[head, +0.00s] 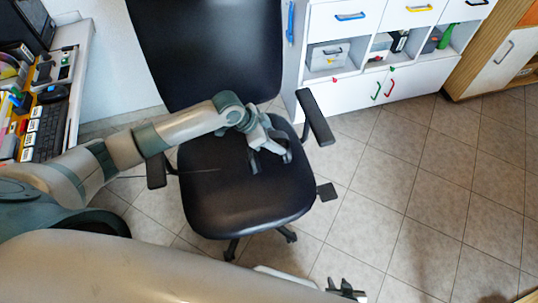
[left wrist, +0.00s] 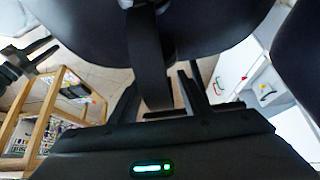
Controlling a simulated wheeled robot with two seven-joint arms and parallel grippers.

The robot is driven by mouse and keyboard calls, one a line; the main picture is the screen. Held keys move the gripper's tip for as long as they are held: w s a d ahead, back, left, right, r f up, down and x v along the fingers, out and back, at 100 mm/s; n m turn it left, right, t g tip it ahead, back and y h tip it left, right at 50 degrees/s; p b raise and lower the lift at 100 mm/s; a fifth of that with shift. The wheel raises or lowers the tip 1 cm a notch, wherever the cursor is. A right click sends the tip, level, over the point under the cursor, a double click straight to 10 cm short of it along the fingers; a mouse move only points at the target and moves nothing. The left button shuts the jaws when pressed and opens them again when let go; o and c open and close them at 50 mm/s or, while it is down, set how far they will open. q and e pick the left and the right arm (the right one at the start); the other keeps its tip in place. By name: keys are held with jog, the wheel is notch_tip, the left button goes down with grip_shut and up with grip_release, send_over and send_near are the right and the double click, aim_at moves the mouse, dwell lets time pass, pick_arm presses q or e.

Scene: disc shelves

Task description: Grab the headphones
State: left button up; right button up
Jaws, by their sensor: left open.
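I cannot make out any headphones in either view. My left gripper (head: 269,158) is open above the black seat of an office chair (head: 240,200), and I see nothing held between its fingers. In the left wrist view, the fingers of this left gripper (left wrist: 160,100) stand apart at the lower middle, with a black upright part of the chair (left wrist: 148,60) beyond them. My right gripper (head: 345,290) shows at the bottom edge of the head view, with its dark fingers apart and empty. It also shows at the left of the left wrist view (left wrist: 35,57).
The chair's armrests (head: 315,117) flank the seat. A desk at the left holds a black keyboard (head: 48,130) and colourful small items. A white cabinet (head: 335,92) with coloured handles stands behind the chair, a wooden cupboard (head: 480,60) at the right. Tiled floor (head: 430,190) is clear.

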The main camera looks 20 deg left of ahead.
aim_at(279, 135)
pick_arm(q)
grip_shut()
dwell(0.3)
jog(key=shift+r, duration=0.5)
jog(key=r, duration=0.3)
jog(key=shift+d+r, duration=0.2)
jog(key=s+d+r, duration=0.5)
jog(key=d+r, duration=0.1)
jog(key=d, duration=0.3)
jog(key=shift+s+d+r+b, duration=0.25)
jog(key=shift+d+r+b, duration=0.1)
jog(key=shift+d+b, duration=0.05)
